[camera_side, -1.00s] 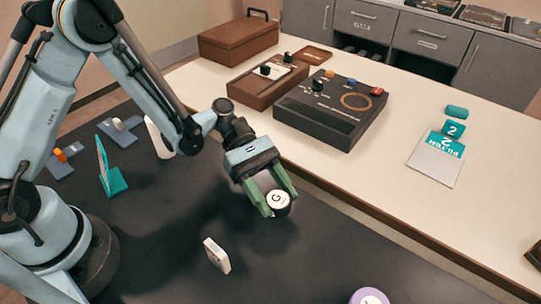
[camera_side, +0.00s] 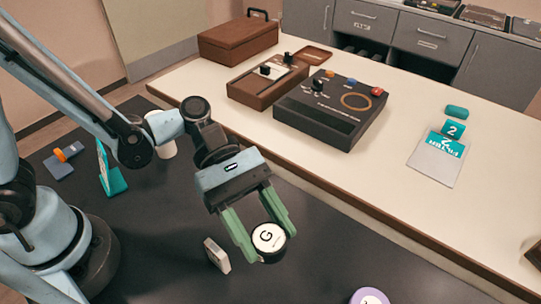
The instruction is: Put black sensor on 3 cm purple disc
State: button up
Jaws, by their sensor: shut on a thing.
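My gripper (camera_side: 268,245) is shut on the black sensor (camera_side: 269,238), a short round piece with dark sides and a white top marked "G". It is held between the green fingers, seemingly above the dark work surface; the exact height is hard to tell. The purple disc (camera_side: 370,296) lies on the dark surface at the bottom edge of the picture, cut off by the frame, with a pale label on top. The sensor is up and to the left of the disc, clear of it.
A small white block (camera_side: 217,256) stands just left of the held sensor. A teal stand (camera_side: 111,180) and an orange-knobbed holder (camera_side: 60,162) are at the left. A black control box (camera_side: 333,110) sits on the pale bench behind. Dark surface between sensor and disc is clear.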

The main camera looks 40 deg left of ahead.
jog(key=s+d+r, duration=0.1)
jog(key=s+d, duration=0.1)
jog(key=d, duration=0.3)
jog(key=s+d+r+m+g, duration=0.1)
jog(key=s+d, duration=0.1)
jog(key=d, duration=0.4)
jog(key=s+d+r, duration=0.1)
jog(key=s+d, duration=0.2)
jog(key=d, duration=0.2)
send_over(365, 299)
notch_tip(365, 299, down, 7)
jog(key=shift+r, duration=0.1)
jog(key=shift+f, duration=2.05)
jog(key=shift+f, duration=0.1)
jog(key=o, duration=1.1)
